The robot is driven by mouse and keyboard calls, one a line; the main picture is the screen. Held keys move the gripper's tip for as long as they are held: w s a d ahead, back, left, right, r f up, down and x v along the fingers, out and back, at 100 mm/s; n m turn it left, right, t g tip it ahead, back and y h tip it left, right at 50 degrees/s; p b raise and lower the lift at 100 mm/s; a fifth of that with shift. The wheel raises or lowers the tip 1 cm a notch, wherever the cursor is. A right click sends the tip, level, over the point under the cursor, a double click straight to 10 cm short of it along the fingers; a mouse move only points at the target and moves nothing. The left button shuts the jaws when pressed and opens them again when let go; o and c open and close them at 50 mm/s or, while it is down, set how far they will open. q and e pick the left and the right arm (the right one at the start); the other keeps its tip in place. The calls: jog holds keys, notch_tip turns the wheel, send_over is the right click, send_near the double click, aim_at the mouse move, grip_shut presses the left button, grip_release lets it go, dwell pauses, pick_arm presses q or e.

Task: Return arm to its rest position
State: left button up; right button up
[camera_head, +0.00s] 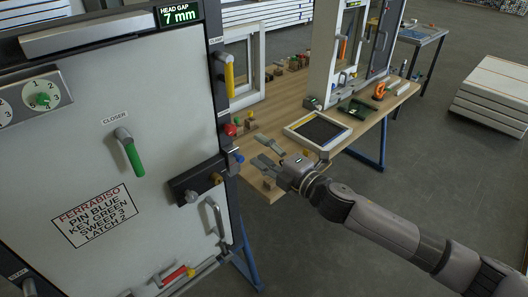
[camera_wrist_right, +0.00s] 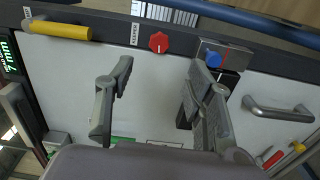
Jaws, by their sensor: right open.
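My right arm (camera_head: 385,225) comes in from the lower right and stretches toward the panel. Its gripper (camera_head: 266,153) is at the right side of the white panel (camera_head: 90,120), near the edge of the wooden bench. In the right wrist view the gripper (camera_wrist_right: 164,75) has its fingers spread, with nothing between them but the white panel surface behind. A blue knob (camera_wrist_right: 213,59) appears just beyond the right-hand finger, and a red knob (camera_wrist_right: 159,42) beyond the gap. Contact with the panel is not visible. My left gripper is not in view.
The bench (camera_head: 270,110) carries small parts, a framed dark tray (camera_head: 318,131) and an orange tool (camera_head: 379,91). A yellow handle (camera_head: 229,75), green handle (camera_head: 131,153) and metal handle (camera_head: 216,220) stick out from the panel assembly.

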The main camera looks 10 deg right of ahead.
jog(key=shift+s+d, duration=0.1)
jog(key=shift+d, duration=0.05)
jog(key=shift+f, duration=0.1)
jog(key=w+d+f+m+g+h, duration=0.1)
jog(key=d+f+m+h, duration=0.25)
jog(key=f, duration=0.65)
jog(key=w+d+f+m+h, duration=0.15)
jog(key=d+f+m, duration=0.35)
jog(key=f, duration=0.6)
jog(key=s+d+f+m+g+h, duration=0.25)
jog(key=s+f, duration=0.35)
jog(key=f, duration=0.5)
jog(key=s+d+f+m+g+h, duration=0.2)
jog(key=s+d+f+m, duration=0.3)
jog(key=f, duration=0.6)
jog(key=s+d+f+m+g, duration=0.1)
jog(key=s+f+g, duration=0.1)
jog(key=s+f, duration=0.7)
jog(key=s+d+f+m+g, duration=0.15)
jog(key=s+f, duration=0.45)
jog(key=s, duration=0.7)
jog(key=s+a+f+m+g, duration=0.1)
jog(key=s+f+m+g, duration=0.1)
jog(key=s, duration=0.9)
jog(key=s+a+f+m+g+h, duration=0.1)
jog(key=s+f, duration=0.3)
jog(key=s, duration=0.8)
jog(key=shift+s+f+m+g, duration=0.25)
jog(key=shift+m+g, duration=0.1)
jog(key=shift+g, duration=0.45)
